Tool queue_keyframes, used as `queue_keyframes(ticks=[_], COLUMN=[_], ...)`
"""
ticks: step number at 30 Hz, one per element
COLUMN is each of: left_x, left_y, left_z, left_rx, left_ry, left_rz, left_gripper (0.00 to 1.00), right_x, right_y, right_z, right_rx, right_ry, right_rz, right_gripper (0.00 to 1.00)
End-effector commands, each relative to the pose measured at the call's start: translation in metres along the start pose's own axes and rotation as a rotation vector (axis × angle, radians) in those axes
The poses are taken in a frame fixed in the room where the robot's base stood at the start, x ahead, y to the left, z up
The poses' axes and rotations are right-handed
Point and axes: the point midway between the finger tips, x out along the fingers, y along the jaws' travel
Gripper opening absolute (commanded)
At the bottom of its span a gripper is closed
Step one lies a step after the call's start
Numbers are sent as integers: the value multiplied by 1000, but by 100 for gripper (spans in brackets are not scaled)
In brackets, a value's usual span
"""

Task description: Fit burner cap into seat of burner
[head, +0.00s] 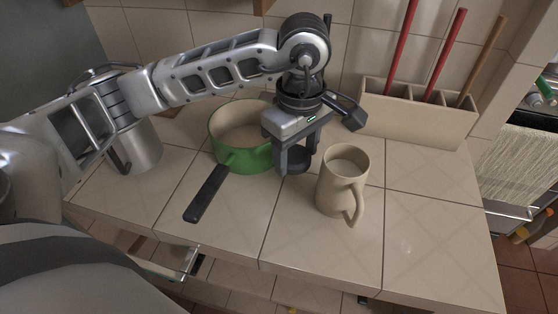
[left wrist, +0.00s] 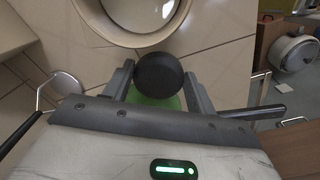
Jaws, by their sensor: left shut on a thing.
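My left gripper (head: 297,158) hangs over the tiled counter, between the green pot and the beige mug. It is shut on a dark round disc, the burner cap (head: 295,167), held between its fingertips above the counter. In the left wrist view the black cap (left wrist: 158,76) sits between the two fingers of the left gripper (left wrist: 160,88). I cannot make out the burner or its seat in either view. My right gripper is not in view.
A green pot (head: 227,158) with a black handle (head: 206,193) stands left of the gripper. A beige mug (head: 335,195) stands just right. A beige holder (head: 420,121) with upright sticks stands behind. A metal container (head: 143,150) is at left. The counter's right front (head: 430,250) is clear.

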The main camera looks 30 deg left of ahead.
Motion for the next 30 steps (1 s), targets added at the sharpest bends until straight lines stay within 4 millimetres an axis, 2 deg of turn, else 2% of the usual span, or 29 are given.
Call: queue_keyframes(ticks=[3, 8, 15, 26, 27, 29, 30], left_x=[18, 30, 60, 67, 66, 66, 66], left_y=[0, 0, 0, 0, 0, 0, 0], left_z=[0, 0, 0, 0, 0, 0, 0], left_rx=[0, 2, 3, 4, 4, 4, 4], left_ry=[-1, 0, -1, 0, 0, 0, 0], left_rz=[-3, -2, -3, 1, 1, 1, 0], left_gripper=[33, 33, 33, 33, 62, 78, 78], right_x=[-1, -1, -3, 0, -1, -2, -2], right_y=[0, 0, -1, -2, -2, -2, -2], right_z=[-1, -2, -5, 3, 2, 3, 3], right_rx=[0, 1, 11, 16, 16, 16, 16], right_ry=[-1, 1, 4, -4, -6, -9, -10], right_rz=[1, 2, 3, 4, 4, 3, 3], right_gripper=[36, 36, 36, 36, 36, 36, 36])
